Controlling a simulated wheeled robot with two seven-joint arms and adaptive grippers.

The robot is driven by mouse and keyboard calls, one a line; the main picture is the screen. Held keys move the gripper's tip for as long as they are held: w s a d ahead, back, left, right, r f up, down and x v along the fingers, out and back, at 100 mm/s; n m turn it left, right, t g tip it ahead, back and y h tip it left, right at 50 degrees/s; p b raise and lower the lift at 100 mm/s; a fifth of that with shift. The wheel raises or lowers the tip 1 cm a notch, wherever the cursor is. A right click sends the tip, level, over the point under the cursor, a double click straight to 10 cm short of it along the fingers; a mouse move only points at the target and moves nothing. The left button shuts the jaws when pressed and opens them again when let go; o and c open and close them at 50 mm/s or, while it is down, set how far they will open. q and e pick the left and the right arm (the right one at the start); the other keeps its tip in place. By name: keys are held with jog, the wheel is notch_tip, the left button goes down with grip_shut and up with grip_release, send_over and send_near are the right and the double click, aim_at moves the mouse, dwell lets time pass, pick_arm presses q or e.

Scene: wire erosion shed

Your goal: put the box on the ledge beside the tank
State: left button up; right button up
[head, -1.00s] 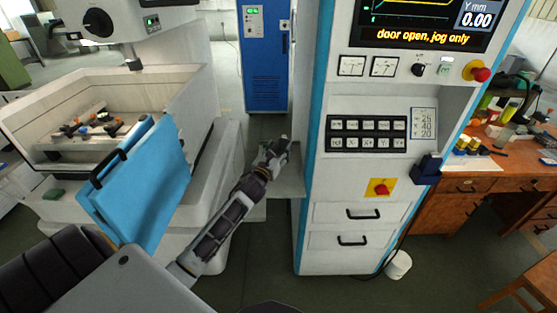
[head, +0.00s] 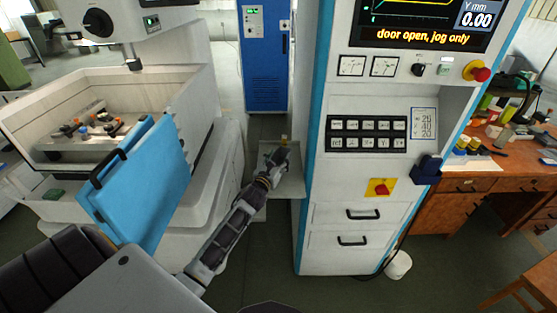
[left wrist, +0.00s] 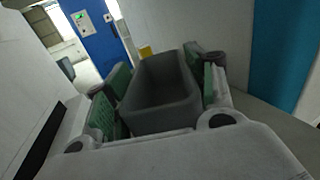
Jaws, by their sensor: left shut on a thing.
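My left gripper (head: 276,160) is over the small pale ledge (head: 291,188) between the tank (head: 187,112) and the white control cabinet. In the left wrist view the gripper (left wrist: 160,88) is shut on a dark grey open-topped box (left wrist: 160,85), with green pads along its two sides. The box looks empty. In the head view the gripper mostly hides it, and I cannot tell whether it touches the ledge. My right gripper is not in view.
The control cabinet (head: 320,215) closes the right side. The tank's blue door (head: 135,190) stands open at left. A blue cabinet (head: 265,60) is behind.

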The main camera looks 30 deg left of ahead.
pick_arm(q)
jog(key=shift+f, duration=0.1)
jog(key=o, duration=1.1)
jog(key=shift+s+d, duration=0.15)
jog(key=shift+s, duration=1)
jog(key=shift+s+d+b, duration=0.2)
jog(key=shift+s, duration=0.9)
jog(key=shift+s+d+b, duration=0.15)
jog(key=shift+s+b, duration=0.05)
jog(key=shift+s, duration=0.85)
jog(key=shift+s+d+b, duration=0.15)
jog(key=shift+s, duration=0.9)
jog(key=shift+s+d+b, duration=0.15)
jog(key=shift+s, duration=0.85)
jog(key=shift+s+d, duration=0.1)
jog(key=shift+s, duration=0.45)
jog(key=shift+o, duration=0.4)
